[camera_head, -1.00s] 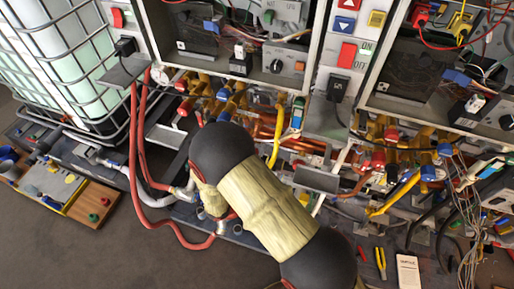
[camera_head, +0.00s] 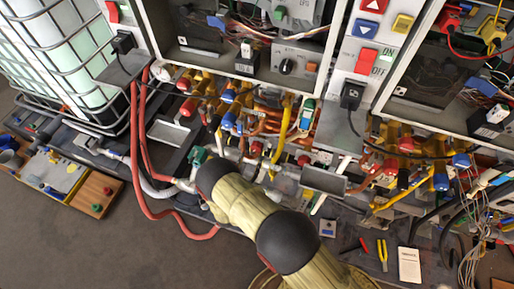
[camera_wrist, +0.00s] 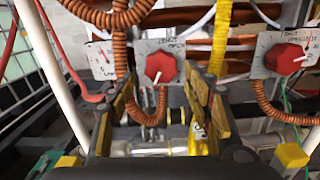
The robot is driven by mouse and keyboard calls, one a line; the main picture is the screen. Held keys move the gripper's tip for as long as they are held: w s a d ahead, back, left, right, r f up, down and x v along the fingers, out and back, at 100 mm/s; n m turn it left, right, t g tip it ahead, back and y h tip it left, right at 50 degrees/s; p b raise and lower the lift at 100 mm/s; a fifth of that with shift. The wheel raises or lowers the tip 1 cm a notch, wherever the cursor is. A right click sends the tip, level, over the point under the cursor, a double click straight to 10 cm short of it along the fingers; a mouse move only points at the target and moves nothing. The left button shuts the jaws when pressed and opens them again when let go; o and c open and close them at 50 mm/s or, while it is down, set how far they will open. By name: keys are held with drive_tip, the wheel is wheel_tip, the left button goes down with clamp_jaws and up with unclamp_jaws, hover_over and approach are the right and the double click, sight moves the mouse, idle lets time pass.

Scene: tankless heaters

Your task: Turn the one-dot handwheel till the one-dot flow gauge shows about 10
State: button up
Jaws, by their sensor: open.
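In the wrist view, my gripper (camera_wrist: 160,88) is open, its two yellow-edged fingers apart with nothing between them. A red handwheel (camera_wrist: 160,67) on a pale plate shows just beyond and between the fingertips. I cannot tell whether they touch it. A white dial gauge (camera_wrist: 104,59) with a needle stands left of it; its reading is too small to tell. A second red handwheel (camera_wrist: 284,58) sits on a marked plate at the right. Which handwheel and gauge carry one dot is not readable. In the head view, my arm hides my gripper.
Orange corrugated hoses (camera_wrist: 120,18) and a yellow hose (camera_wrist: 220,38) hang close around the handwheel plates. A white pipe (camera_wrist: 50,62) runs at the left. In the head view, a caged tank (camera_head: 60,60) stands at the left, and the floor (camera_head: 150,245) at bottom left is clear.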

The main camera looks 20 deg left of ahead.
sight(256, 149)
drive_tip(key=w, duration=0.7)
drive_tip(key=shift+d+b, duration=0.3)
drive_tip(key=shift+b, duration=0.1)
drive_tip(key=shift+c, duration=0.5)
drive_tip(key=c, duration=0.8)
